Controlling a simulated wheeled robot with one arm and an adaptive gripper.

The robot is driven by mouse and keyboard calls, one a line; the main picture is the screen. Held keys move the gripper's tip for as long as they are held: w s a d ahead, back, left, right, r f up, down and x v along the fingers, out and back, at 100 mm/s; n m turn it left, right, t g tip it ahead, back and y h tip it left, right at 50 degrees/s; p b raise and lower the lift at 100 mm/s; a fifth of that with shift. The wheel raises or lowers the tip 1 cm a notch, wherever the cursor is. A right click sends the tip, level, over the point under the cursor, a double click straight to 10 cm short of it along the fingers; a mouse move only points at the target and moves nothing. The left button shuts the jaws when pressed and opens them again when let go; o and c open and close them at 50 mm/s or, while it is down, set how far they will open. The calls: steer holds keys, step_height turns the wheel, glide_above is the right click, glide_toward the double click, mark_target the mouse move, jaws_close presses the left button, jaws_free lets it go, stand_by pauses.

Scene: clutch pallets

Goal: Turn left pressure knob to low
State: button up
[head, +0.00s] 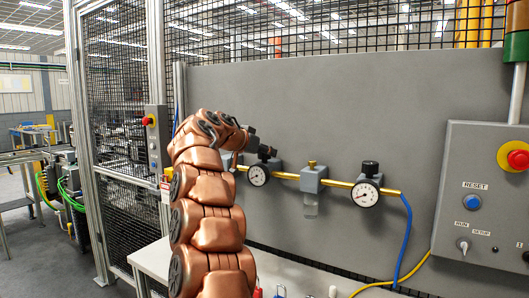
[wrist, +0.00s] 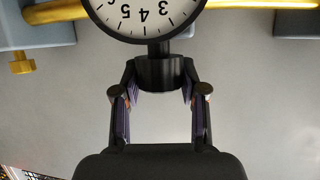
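The left pressure knob (wrist: 161,73) is black and round, attached to the left round white gauge (head: 258,175). In the wrist view the gauge (wrist: 150,14) appears upside down, with the knob below it. My gripper (wrist: 161,80) has one finger on each side of the knob, and the fingertips appear to touch its sides. In the head view the knob (head: 267,152) is just right of my gripper (head: 258,146), whose fingers are hard to make out there. Which way the knob is set cannot be read.
A right gauge (head: 365,193) with its own black knob (head: 370,168) is on the same yellow pipe. A control box (head: 485,195) with a red button is at right. The grey panel (head: 330,100) stands close behind.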

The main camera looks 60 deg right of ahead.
steer(key=o, duration=0.5)
steer(key=v, duration=1.2)
